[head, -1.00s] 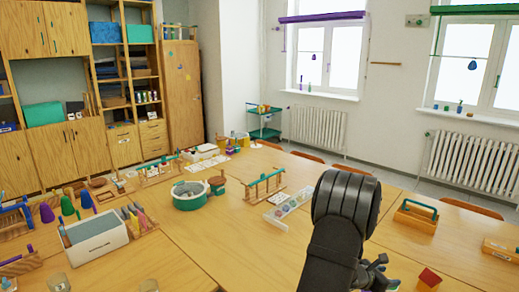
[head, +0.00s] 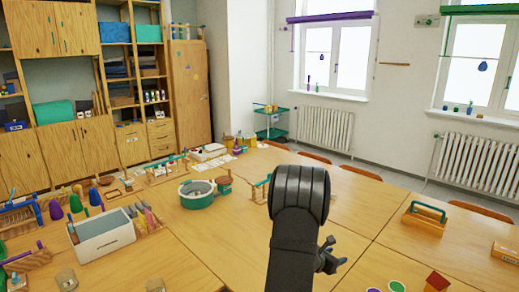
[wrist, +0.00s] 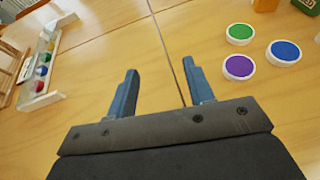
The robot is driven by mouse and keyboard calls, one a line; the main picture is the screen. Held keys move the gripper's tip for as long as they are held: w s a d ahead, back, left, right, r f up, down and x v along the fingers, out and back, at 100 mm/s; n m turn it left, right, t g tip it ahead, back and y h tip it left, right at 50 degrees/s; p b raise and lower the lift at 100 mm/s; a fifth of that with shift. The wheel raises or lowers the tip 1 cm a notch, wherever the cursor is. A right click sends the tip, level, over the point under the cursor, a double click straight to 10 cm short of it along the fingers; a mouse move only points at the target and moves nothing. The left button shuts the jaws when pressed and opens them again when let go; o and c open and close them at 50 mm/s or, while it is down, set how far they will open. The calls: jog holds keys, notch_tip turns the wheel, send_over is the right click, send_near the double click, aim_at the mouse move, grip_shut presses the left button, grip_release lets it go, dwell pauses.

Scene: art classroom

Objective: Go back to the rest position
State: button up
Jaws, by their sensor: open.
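My arm rises in the middle of the head view, and my gripper's fingers cannot be made out there. In the wrist view my gripper (wrist: 160,66) shows its two blue-grey fingers spread apart. Nothing is between them except the bare wooden table (wrist: 100,75) below and a dark seam in it. My gripper is above the table, touching nothing that I can see.
Green (wrist: 240,33), purple (wrist: 239,67) and blue (wrist: 284,52) discs lie to the right in the wrist view. A clear tray of coloured balls (wrist: 45,65) lies left. In the head view, a grey-and-teal round tub (head: 197,201) and white bin (head: 105,240) stand left; a handled wooden carrier (head: 424,222) stands right.

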jog(key=w+a+n+t+y, duration=0.1)
jog(key=w+a, duration=0.1)
jog(key=a, duration=0.5)
jog(key=w+a+n+t+y, duration=0.1)
jog(key=w+a+n, duration=0.1)
jog(key=a, duration=0.6)
jog(key=shift+w+a+t+y, duration=0.25)
jog(key=shift+w+t+y, duration=0.05)
jog(key=shift+w, duration=0.2)
